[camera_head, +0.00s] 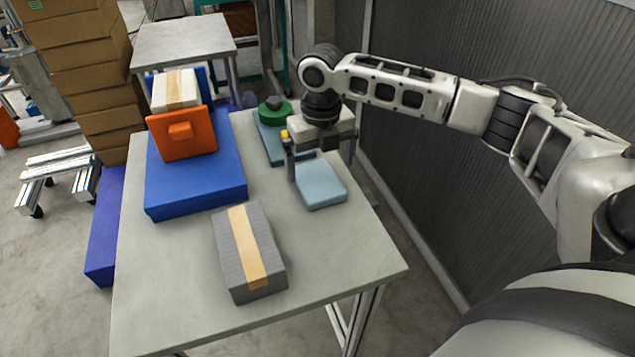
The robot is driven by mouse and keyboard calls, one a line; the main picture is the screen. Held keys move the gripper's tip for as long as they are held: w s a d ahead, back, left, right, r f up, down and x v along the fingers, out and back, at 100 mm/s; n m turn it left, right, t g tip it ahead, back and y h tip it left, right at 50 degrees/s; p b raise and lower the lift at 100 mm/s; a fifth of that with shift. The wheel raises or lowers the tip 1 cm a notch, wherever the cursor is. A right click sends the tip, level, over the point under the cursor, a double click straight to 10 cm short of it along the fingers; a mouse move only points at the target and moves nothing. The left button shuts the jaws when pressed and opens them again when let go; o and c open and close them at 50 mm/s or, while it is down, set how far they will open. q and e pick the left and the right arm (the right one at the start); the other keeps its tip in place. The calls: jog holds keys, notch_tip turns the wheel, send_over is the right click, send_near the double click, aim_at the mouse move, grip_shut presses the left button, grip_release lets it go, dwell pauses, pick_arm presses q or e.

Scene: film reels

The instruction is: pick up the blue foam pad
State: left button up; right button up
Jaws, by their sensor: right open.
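A light blue foam pad (322,190) lies flat on the grey table (180,285), right of the middle. My right gripper (319,166) points down over the pad's far part, with its jaws open. One finger shows at the pad's left side; the other is toward the right, partly hidden by the gripper body. I cannot tell whether either finger touches the pad. My left gripper is not in view.
Behind the pad, a teal-blue flat piece (271,147) carries a round green object (274,114). A large blue block (195,188) with an orange piece (181,134) stands left. A grey taped box (249,255) is in front. A dark ribbed wall (500,170) borders the right.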

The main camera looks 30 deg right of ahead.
aim_at(321, 185)
jog(key=shift+f, duration=2.75)
jog(key=c, duration=0.9)
